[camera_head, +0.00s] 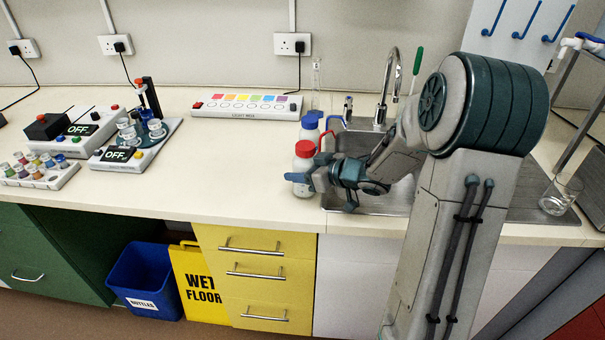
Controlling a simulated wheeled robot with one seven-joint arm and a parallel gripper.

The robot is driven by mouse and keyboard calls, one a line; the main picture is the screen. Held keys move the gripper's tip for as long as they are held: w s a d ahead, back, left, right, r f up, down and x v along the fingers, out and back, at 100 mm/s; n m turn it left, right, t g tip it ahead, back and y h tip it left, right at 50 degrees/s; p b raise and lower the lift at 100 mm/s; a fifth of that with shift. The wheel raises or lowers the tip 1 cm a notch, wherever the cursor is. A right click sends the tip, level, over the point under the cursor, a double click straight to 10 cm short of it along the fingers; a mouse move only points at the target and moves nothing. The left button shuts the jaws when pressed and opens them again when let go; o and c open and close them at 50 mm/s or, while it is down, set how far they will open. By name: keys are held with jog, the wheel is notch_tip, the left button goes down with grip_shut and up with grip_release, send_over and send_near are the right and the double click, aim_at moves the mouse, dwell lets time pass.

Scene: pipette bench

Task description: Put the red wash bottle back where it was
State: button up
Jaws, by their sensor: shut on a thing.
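The red wash bottle (303,163), white with a red cap and a red spout bent to the right, is upright near the front of the counter, just left of the sink. My gripper (307,180) reaches in from the right and is shut on its lower body, with the fingers hiding part of it. I cannot tell whether the bottle's base touches the counter. A wash bottle with a blue cap (309,122) stands close behind it, partly hidden.
The sink (354,144) with a tall tap (391,85) lies behind my arm. A light box (247,106) stands at the back, and instruments (132,150) and a vial rack (38,170) at the left. The counter (220,170) left of the bottles is clear. A glass beaker (560,194) stands far right.

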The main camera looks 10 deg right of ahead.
jog(key=shift+f, duration=0.25)
jog(key=shift+f, duration=0.15)
jog(key=o, duration=0.7)
